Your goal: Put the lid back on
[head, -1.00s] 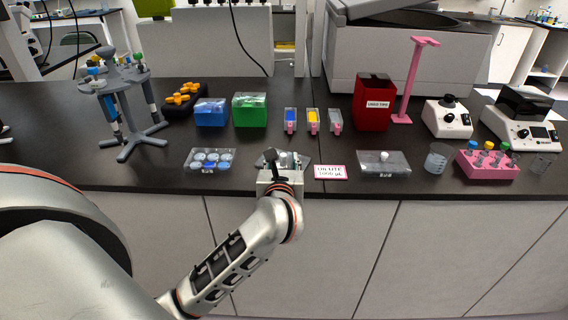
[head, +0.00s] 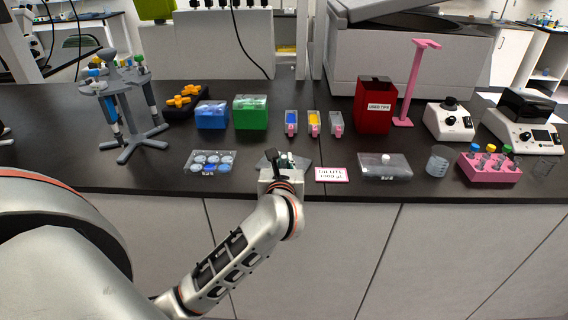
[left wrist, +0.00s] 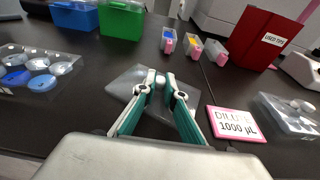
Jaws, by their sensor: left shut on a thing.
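My left gripper (head: 281,160) is over the front middle of the bench. Its fingers (left wrist: 162,86) are close together and shut on the clear lid (left wrist: 127,82), a thin see-through sheet. The lid also shows around the gripper in the head view (head: 301,161). The fingers hide part of it, and I cannot tell how far it is above the bench. A plate with several blue and pale wells (head: 209,170) lies to the left. A clear plate with a white round piece (head: 385,170) lies to the right. My right gripper is out of view.
A pink-edged label card (head: 331,174) lies right of the gripper. Blue (head: 211,117) and green (head: 250,115) boxes, small tip holders (head: 313,125) and a red used-tips bin (head: 374,108) stand behind. A beaker (head: 438,162) and pink tube rack (head: 489,170) stand right.

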